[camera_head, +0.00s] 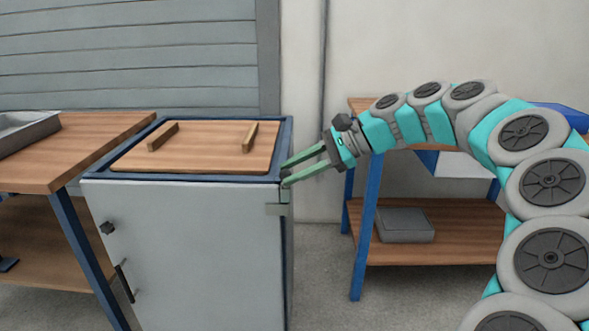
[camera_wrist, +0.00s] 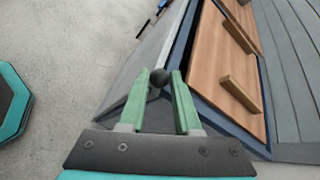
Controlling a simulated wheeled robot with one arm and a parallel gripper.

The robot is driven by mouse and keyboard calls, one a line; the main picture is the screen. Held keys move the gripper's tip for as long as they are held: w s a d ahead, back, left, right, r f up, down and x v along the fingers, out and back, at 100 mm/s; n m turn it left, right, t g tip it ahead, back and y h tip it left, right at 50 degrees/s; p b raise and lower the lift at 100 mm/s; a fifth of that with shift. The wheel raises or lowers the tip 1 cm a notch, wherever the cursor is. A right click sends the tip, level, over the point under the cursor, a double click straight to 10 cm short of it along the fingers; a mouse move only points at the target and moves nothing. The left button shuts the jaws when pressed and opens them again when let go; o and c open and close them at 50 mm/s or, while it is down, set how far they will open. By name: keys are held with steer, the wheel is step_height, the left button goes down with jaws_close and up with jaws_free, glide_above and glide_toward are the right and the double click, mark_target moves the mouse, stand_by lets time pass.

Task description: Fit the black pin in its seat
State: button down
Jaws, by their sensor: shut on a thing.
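My gripper (camera_head: 287,176) reaches in from the right to the front right top corner of a grey cabinet (camera_head: 190,255). In the wrist view, its green fingers (camera_wrist: 161,80) are shut on the black pin (camera_wrist: 159,77), whose round dark head shows between the fingertips. The pin's shank is hidden. In the head view, a small pale bracket (camera_head: 278,209) sits on the cabinet's corner just below the fingertips. It looks like a hinge part; I cannot tell whether the pin touches it or sits in it.
The cabinet's wooden top (camera_head: 200,147) carries two wooden bars. Its door has a black knob (camera_head: 107,227) and handle (camera_head: 124,283). A wooden bench (camera_head: 110,140) with a grey tray (camera_head: 25,128) stands left. A blue-legged shelf (camera_head: 365,225) with a grey box (camera_head: 405,225) stands right, behind my arm.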

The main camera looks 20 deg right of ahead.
steer(key=c, duration=0.5)
jaws_free()
steer(key=o, duration=0.4)
steer(key=shift+r, duration=0.1)
steer(key=shift+r+p, duration=1)
steer(key=shift+r, duration=2.4)
